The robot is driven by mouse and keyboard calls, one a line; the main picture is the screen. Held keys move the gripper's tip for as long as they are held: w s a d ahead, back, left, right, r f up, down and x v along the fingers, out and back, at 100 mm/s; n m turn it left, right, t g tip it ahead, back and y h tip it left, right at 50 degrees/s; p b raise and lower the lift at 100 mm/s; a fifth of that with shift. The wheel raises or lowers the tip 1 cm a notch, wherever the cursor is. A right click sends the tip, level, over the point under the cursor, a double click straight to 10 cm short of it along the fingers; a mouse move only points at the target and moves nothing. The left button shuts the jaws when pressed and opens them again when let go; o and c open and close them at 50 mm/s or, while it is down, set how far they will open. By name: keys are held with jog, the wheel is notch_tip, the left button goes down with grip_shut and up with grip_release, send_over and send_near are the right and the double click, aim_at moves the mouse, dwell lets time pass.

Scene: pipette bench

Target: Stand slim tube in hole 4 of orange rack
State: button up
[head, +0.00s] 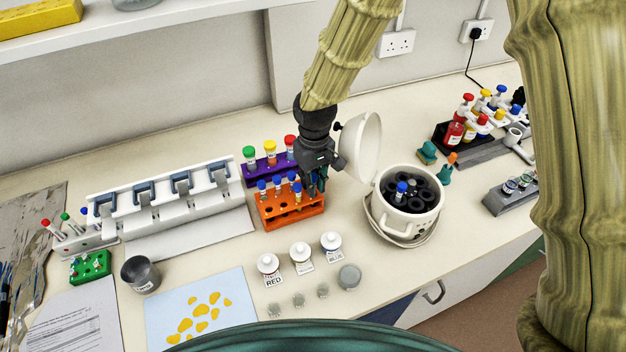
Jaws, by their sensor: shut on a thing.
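The orange rack (292,218) stands on the bench in the middle of the head view. Several slim blue-capped tubes show in or over it, among them one at its left end (262,186) and one beside my fingers (297,188). My gripper (316,187) points down over the right end of the rack. Its fingers are shut on a slim tube, mostly hidden by the fingers and the rack. I cannot tell which hole it is over or how deep it sits. The front row of the rack shows open holes at its left.
A purple rack (258,173) with green-, orange- and red-capped tubes stands right behind. A white centrifuge (409,222) with its lid raised is to the right. Small labelled bottles (301,254) stand in front. A white pipette stand (165,205) is to the left.

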jog(key=shift+f, duration=0.6)
jog(key=o, duration=0.9)
jog(key=shift+c, duration=0.2)
jog(key=shift+r, duration=0.1)
notch_tip(320, 180, up, 12)
jog(key=shift+d+f, duration=0.1)
dwell(0.4)
